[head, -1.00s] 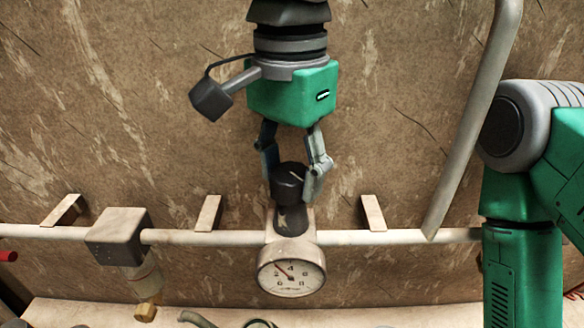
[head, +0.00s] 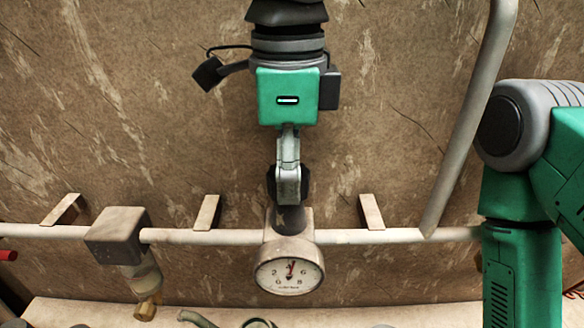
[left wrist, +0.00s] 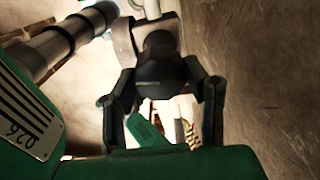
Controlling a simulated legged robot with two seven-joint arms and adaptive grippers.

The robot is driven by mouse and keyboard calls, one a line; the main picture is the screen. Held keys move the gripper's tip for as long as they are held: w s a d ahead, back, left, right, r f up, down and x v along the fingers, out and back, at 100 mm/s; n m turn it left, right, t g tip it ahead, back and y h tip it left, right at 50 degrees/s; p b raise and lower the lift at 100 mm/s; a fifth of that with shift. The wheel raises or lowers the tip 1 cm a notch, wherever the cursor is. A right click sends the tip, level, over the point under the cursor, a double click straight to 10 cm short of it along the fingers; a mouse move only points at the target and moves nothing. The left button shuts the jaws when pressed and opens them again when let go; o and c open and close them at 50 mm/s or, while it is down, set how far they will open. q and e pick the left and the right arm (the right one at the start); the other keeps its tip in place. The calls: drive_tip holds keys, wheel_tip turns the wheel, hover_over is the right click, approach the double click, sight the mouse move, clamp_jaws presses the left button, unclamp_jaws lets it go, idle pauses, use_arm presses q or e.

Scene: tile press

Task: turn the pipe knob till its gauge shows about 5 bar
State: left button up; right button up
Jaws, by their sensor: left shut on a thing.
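The dark pipe knob (head: 305,183) sits on top of the valve above the gauge. My left gripper (head: 288,186) comes down from above and is shut on the knob, its near finger covering the knob's middle. In the left wrist view the dark knob (left wrist: 160,68) lies between the two fingers of my left gripper (left wrist: 161,82). The round white gauge (head: 290,280) faces me below the knob. Its needle points nearly straight up, at about 4. My right gripper is out of view.
The pale pipe (head: 190,236) runs across the wall on brackets. A grey block fitting (head: 118,228) with a brass end is on it at left. A slanted grey pipe (head: 462,150) stands to the right, near my right arm.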

use_arm(q)
drive_tip(key=shift+a+f+m, duration=0.1)
drive_tip(key=shift+f+m, duration=0.1)
drive_tip(key=shift+m, duration=0.5)
drive_tip(key=o, duration=1.1)
drive_tip(key=shift+c, duration=0.2)
drive_tip(key=shift+o, duration=0.4)
drive_tip(key=shift+w+a, duration=0.1)
drive_tip(key=shift+w, duration=0.05)
drive_tip(key=shift+r, duration=0.1)
wheel_tip(320, 180, up, 12)
drive_tip(key=shift+w, duration=0.15)
